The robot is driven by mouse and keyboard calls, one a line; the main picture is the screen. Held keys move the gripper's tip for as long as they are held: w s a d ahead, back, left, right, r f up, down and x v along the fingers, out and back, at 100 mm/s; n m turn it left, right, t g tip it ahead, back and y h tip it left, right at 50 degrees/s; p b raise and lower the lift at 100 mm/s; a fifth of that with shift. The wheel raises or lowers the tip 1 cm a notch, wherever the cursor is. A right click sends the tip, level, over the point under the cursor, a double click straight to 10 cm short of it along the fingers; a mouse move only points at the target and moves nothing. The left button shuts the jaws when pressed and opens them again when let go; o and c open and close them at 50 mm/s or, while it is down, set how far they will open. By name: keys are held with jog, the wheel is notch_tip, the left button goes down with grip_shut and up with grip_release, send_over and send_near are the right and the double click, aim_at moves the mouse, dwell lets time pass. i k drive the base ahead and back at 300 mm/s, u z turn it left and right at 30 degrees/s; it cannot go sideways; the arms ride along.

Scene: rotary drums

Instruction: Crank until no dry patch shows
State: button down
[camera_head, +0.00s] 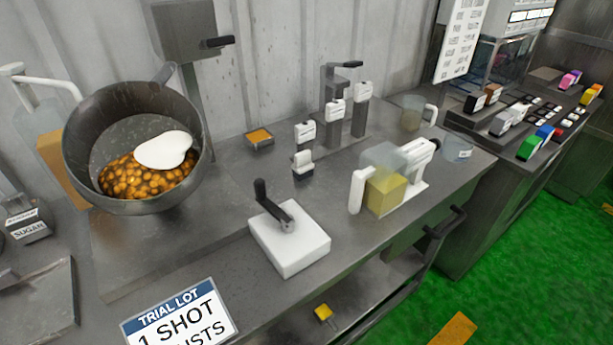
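A round dark metal drum (85,125) stands tilted at the left, its mouth facing me. Inside it lies a heap of glossy orange-brown pieces (140,181), with a smooth white mass (165,150) on the heap's upper right. I cannot tell whether any piece is dry. Nothing touches the handle. My gripper is not in view.
A white device with a clear tank holding yellow material (384,192) stands right of the crank. Several small dispensers (334,112) stand behind. A "TRIAL LOT" sign (180,317) is at the front. The bench is bare between drum and crank. Green floor (530,250) is open at right.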

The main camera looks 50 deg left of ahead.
aim_at(287, 221)
jog(key=z, duration=0.05)
jog(key=k, duration=1.9)
jog(key=u, duration=1.55)
jog(key=k, duration=0.6)
jog(key=z, duration=0.8)
jog(key=i, duration=0.75)
jog(key=z, duration=0.6)
jog(key=i, duration=0.75)
jog(key=u, duration=0.75)
jog(key=i, duration=0.7)
jog(key=u, duration=0.75)
